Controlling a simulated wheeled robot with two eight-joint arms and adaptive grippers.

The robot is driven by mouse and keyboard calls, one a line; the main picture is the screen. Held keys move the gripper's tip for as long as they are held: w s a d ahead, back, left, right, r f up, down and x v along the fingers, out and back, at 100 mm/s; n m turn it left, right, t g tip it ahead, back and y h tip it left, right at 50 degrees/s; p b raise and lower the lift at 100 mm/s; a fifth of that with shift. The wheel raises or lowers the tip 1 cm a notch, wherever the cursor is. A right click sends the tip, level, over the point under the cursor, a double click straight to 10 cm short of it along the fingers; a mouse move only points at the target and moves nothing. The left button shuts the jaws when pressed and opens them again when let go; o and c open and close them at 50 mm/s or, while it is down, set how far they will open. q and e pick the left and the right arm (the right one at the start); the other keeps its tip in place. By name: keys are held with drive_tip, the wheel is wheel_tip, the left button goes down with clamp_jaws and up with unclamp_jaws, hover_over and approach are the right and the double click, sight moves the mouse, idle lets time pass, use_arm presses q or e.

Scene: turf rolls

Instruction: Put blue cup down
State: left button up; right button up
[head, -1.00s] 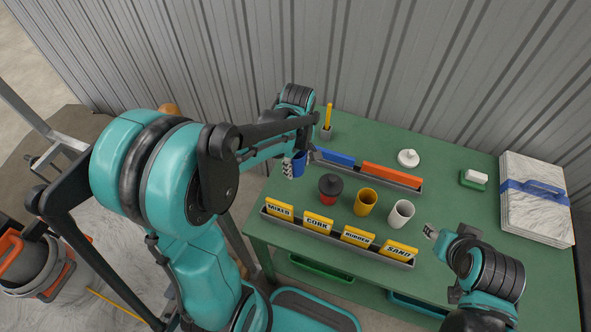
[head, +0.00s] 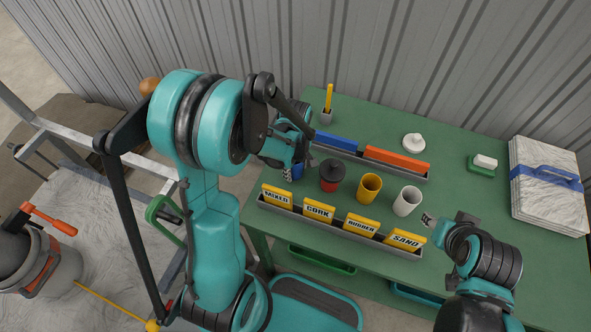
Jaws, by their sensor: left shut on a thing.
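My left gripper (head: 289,174) is shut on the blue cup (head: 298,171) at the left end of the green table (head: 462,204). The gripper and arm hide most of the cup, and I cannot tell whether its base touches the table. The cup is just left of a red cup with a black top (head: 331,174), in line with a yellow cup (head: 369,187) and a white cup (head: 407,200). My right gripper (head: 428,219) is over the table, right of the white cup; its fingers are too small to read.
A tray with labelled yellow blocks (head: 362,225) lies along the front. A rack with a blue bar (head: 333,142) and an orange bar (head: 397,163) lies behind the cups. A white lidded thing (head: 413,142), a soap-like block (head: 485,161) and strapped marble slabs (head: 549,187) are farther right.

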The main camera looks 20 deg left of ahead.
use_arm(q)
drive_tip(key=shift+f, duration=0.2)
drive_tip(key=o, duration=1.2)
drive_tip(key=shift+r, duration=0.1)
